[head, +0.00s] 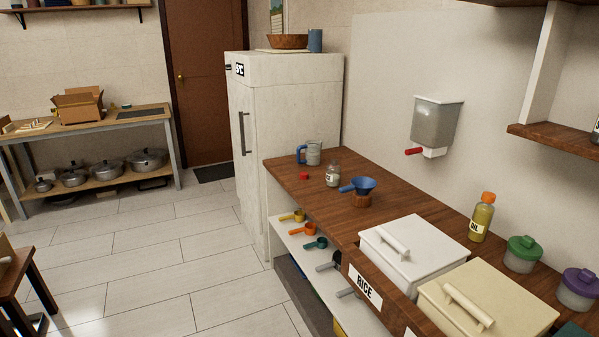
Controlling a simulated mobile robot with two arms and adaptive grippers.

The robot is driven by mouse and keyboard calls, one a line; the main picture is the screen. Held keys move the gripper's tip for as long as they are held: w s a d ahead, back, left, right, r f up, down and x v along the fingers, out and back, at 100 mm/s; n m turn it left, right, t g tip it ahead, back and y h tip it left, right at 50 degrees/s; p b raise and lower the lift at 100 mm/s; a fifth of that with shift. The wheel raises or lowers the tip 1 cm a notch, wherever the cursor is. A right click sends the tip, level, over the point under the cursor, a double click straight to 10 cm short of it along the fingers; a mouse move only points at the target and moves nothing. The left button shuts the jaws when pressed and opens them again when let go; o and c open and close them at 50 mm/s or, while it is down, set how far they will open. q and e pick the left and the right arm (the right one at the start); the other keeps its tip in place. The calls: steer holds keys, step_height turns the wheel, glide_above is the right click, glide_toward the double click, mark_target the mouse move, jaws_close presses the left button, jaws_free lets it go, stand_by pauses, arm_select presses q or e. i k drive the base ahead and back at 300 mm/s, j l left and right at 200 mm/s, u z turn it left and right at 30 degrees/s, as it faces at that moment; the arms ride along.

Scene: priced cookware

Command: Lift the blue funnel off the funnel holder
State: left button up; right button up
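A blue handle sticks out from the funnel to the left. Neither of my grippers shows in the head view, and nothing is touching the funnel.
On the wooden counter (385,218), a glass jar (332,175), a measuring jug (314,153) and a small red cube (304,176) stand behind the funnel. White (420,250) and cream (490,300) bins stand in front. The tiled floor at left is open.

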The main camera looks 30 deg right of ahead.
mark_target(363, 185)
steer(key=i+j+z, duration=0.1)
steer(key=i+z, duration=0.3)
steer(key=i, duration=0.2)
steer(key=i+j+z, duration=0.4)
steer(key=i, duration=0.15)
steer(key=i+j+z, duration=0.45)
steer(key=i+l, duration=0.05)
